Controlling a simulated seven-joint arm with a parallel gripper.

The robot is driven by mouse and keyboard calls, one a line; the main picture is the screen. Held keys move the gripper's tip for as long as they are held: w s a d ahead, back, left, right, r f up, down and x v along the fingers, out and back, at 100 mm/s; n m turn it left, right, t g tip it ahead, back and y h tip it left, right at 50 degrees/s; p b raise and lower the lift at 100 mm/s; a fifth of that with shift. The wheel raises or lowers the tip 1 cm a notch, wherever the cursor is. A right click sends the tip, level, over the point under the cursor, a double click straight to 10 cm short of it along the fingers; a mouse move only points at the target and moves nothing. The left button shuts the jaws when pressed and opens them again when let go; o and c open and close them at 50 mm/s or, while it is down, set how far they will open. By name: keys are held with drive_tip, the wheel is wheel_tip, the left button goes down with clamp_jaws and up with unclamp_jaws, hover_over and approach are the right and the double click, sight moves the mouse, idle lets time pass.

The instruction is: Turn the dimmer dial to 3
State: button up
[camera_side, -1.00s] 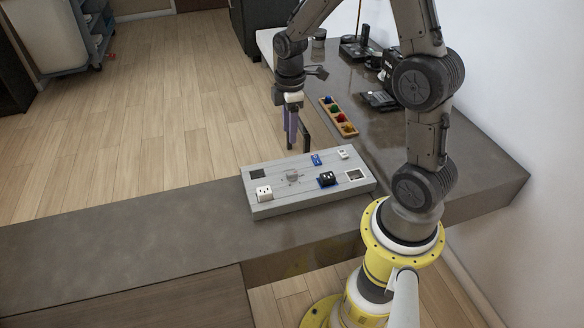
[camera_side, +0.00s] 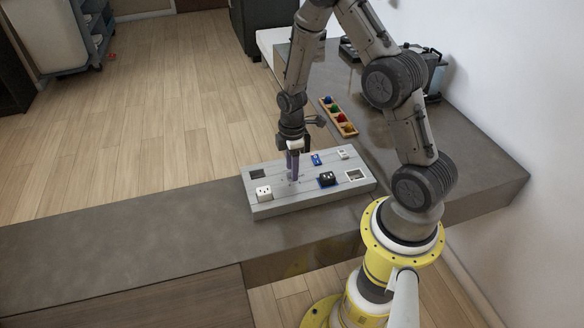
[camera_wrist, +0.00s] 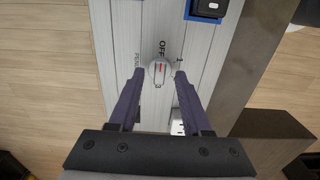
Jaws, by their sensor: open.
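The dimmer dial (camera_wrist: 159,73) is a round grey knob with a red pointer mark on the grey panel (camera_wrist: 126,40). In the wrist view the red mark points up toward the printed word OFF; other lettering around the dial is partly legible. My gripper (camera_wrist: 159,86) is open, with one dark finger on each side of the dial and a gap showing between fingers and knob. In the side view my gripper (camera_side: 293,179) is low over the panel (camera_side: 318,196) and its fingers hide the dial.
The panel also carries a white outlet (camera_side: 264,193), a black rocker switch on a blue plate (camera_side: 327,179), a small blue part (camera_side: 316,160) and a square white-framed fitting (camera_side: 355,175). A wooden tray with coloured pieces (camera_side: 338,115) lies behind. The counter at left (camera_side: 120,225) is clear.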

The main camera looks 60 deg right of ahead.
drive_tip(key=shift+f, duration=0.25)
clamp_jaws()
